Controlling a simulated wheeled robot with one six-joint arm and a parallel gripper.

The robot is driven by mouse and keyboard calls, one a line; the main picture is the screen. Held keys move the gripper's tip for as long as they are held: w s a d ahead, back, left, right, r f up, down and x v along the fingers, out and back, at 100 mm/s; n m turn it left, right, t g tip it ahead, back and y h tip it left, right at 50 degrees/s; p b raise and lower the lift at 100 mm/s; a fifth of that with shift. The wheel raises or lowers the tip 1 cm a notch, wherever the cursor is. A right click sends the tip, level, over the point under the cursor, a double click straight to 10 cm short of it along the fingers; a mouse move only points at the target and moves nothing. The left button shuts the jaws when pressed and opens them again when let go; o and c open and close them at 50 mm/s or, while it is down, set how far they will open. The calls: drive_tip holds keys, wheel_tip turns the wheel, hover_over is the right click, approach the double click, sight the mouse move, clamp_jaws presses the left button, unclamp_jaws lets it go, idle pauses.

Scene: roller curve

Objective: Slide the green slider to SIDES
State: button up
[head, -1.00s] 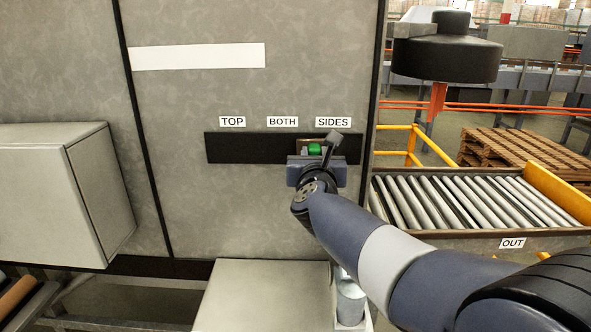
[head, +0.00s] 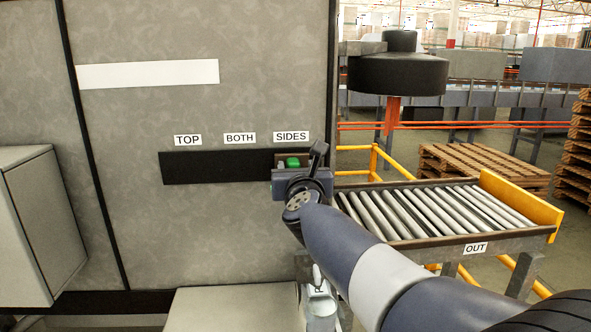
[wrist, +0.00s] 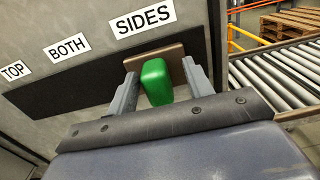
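The green slider (head: 292,162) sits near the right end of the dark horizontal track (head: 215,167) on the grey panel, directly under the SIDES label (head: 291,137). In the wrist view the green knob (wrist: 156,82) stands out from a brown plate (wrist: 170,58). My gripper (wrist: 159,74) has one finger on each side of the knob. A gap shows between the knob and the right finger; the left finger is very close, and contact cannot be told. The TOP (head: 188,140) and BOTH (head: 239,139) labels are further left.
A roller conveyor marked OUT (head: 475,249) and a yellow rail (head: 374,160) are right of the panel. A grey box (head: 40,220) juts out at left. A pale flat surface (head: 230,308) lies below the track. My arm crosses the lower right.

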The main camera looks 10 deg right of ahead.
drive_tip(key=shift+s, duration=0.1)
drive_tip(key=s, duration=1)
drive_tip(key=shift+s+a, duration=0.2)
drive_tip(key=shift+s, duration=0.15)
drive_tip(key=w, duration=1.1)
drive_tip(key=shift+d, duration=0.1)
drive_tip(key=shift+a, duration=0.25)
drive_tip(key=shift+a+p, duration=0.1)
drive_tip(key=shift+p, duration=0.2)
drive_tip(key=shift+s, duration=0.1)
